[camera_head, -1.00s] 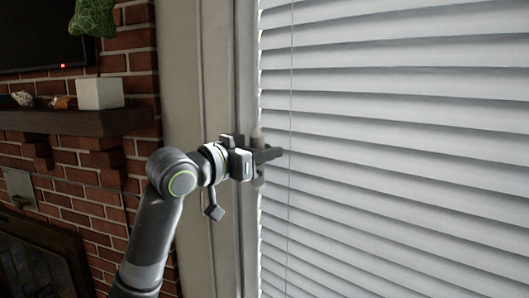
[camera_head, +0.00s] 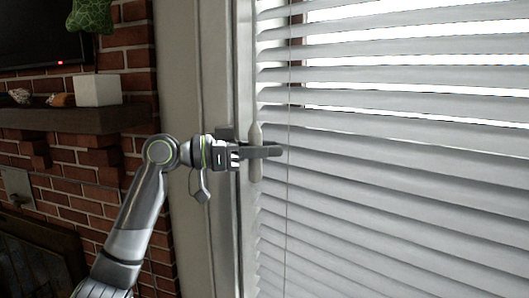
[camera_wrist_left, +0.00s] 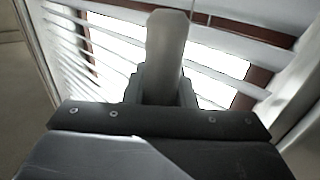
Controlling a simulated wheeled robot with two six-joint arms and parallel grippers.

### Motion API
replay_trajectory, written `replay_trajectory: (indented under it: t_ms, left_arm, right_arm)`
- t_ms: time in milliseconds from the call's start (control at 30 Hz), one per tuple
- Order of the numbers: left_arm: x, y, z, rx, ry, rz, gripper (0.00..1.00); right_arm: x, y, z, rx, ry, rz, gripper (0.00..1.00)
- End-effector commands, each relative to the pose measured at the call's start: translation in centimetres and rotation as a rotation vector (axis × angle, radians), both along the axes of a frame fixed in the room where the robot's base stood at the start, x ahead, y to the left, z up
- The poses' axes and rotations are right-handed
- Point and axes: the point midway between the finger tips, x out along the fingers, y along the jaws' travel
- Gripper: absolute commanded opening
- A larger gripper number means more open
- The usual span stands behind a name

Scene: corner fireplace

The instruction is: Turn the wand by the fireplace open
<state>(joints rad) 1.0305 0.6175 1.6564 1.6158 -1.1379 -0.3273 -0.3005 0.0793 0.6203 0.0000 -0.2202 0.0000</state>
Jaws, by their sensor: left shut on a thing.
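The wand (camera_head: 256,134) is a short, pale grey rod with a tapered top, upright at the left edge of the white blinds (camera_head: 400,170). My left gripper (camera_head: 262,152) reaches in from the left and is shut on the wand, whose ends show above and below the fingers. In the left wrist view the wand (camera_wrist_left: 167,50) rises between the fingers (camera_wrist_left: 160,90). The upper slats are tilted open, with bright light and a brown window frame (camera_wrist_left: 228,76) showing between them. The lower slats look more closed in the head view. My right gripper is not in view.
A brick fireplace wall (camera_head: 110,190) with a dark mantel (camera_head: 75,122) stands at the left. A white box (camera_head: 97,90) and small ornaments sit on the mantel. A pale window trim (camera_head: 195,80) lies between the bricks and the blinds. A thin cord hangs before the slats.

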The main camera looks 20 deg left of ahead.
Motion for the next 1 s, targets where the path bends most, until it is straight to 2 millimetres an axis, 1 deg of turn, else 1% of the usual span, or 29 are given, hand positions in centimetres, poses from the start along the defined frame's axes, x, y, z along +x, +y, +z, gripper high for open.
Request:
replay_trajectory:
  t_ms: [33, 200, 400, 700, 1000]
  left_arm:
    - [0.05, 0.03, -0.05, -0.003, 0.001, -0.038, 0.01]
    - [-0.24, -0.10, 0.02, -0.001, -0.001, -0.167, 0.01]
    - [-0.49, -0.17, 0.07, -0.001, -0.001, -0.276, 0.01]
    - [-0.68, -0.23, 0.05, 0.001, -0.001, -0.351, 0.01]
    - [-0.69, -0.21, 0.00, 0.002, -0.001, -0.358, 0.01]
  right_arm:
    - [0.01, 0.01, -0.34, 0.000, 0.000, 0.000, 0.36]
    - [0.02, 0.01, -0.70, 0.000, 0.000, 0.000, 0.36]
    - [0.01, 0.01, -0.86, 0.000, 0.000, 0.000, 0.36]
    - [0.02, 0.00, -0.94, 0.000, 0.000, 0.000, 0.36]
    - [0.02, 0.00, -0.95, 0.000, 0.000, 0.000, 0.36]
